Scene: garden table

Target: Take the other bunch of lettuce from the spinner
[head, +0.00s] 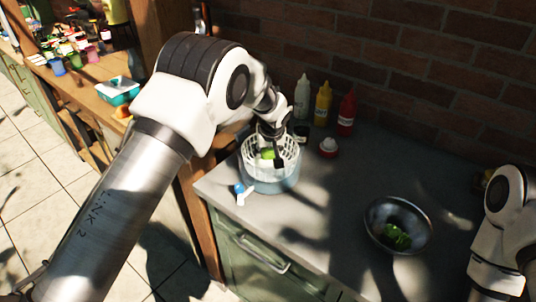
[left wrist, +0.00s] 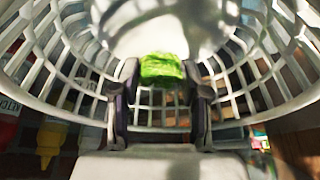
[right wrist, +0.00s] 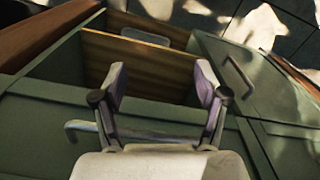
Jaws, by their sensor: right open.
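The salad spinner (head: 270,183) stands on the counter, a white slotted basket (head: 290,150) in a bluish bowl. A green bunch of lettuce (head: 267,154) is inside the basket. My left gripper (head: 271,148) reaches down into the basket beside it. In the left wrist view the lettuce (left wrist: 162,68) shows between the tips of the left fingers (left wrist: 161,80), which stand apart; whether they touch it is unclear. More lettuce (head: 397,236) lies in a metal bowl (head: 372,215) to the right. My right gripper (right wrist: 160,80) is open and empty, over green cabinet fronts.
White, yellow (head: 322,103) and red (head: 346,113) bottles stand by the brick wall behind the spinner. The counter between spinner and bowl is clear.

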